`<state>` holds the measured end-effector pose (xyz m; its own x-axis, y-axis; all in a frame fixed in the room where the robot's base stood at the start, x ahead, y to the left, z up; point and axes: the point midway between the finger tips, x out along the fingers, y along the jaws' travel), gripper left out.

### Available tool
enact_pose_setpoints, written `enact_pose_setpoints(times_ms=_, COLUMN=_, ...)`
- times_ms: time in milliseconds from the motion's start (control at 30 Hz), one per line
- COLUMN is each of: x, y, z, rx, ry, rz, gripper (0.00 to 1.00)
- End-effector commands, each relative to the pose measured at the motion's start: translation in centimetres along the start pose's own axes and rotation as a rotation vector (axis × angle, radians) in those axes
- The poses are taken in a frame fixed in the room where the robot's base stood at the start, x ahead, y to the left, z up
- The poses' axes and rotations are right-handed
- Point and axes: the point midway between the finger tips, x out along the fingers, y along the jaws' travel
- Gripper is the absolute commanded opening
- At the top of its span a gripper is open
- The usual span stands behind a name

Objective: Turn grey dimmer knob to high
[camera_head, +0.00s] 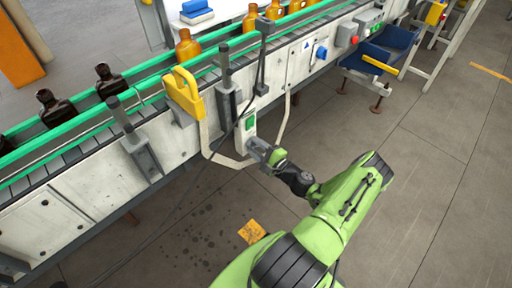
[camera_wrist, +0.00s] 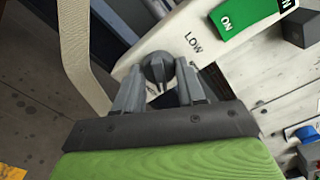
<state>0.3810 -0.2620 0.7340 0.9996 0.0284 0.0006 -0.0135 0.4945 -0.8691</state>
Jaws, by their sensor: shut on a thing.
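The grey dimmer knob (camera_wrist: 158,68) sits on a white panel (camera_wrist: 150,38) in the wrist view, below the printed word LOW. My gripper (camera_wrist: 160,85) has one finger on each side of the knob and is shut on it. Where the knob points is hard to tell between the fingers. In the head view my gripper (camera_head: 260,149) is at the lower end of the white control box (camera_head: 248,130) on the conveyor's side, and hides the knob there.
A green ON switch (camera_wrist: 245,18) is just above the LOW print. A yellow handle (camera_head: 184,92) stands left of the box, and a pale looped conduit (camera_head: 207,140) runs around it. Amber bottles (camera_head: 187,48) stand on the conveyor.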

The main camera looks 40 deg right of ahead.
Motion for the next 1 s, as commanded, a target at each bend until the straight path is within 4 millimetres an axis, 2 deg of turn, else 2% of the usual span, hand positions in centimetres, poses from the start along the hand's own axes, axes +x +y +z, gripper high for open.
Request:
enact_pose_setpoints(times_ms=533, x=-0.06, y=0.14, z=-0.10, rx=0.023, ry=0.003, rz=0.003, gripper=0.09)
enact_pose_setpoints(times_ms=567, x=-0.06, y=0.14, z=-0.09, rx=0.023, ry=0.003, rz=0.003, gripper=0.44)
enact_pose_setpoints(times_ms=700, x=-0.05, y=0.11, z=-0.07, rx=0.022, ry=0.002, rz=0.002, gripper=0.64)
enact_pose_setpoints(times_ms=1000, x=-0.29, y=0.02, z=-0.06, rx=0.022, ry=0.002, rz=0.001, gripper=0.64)
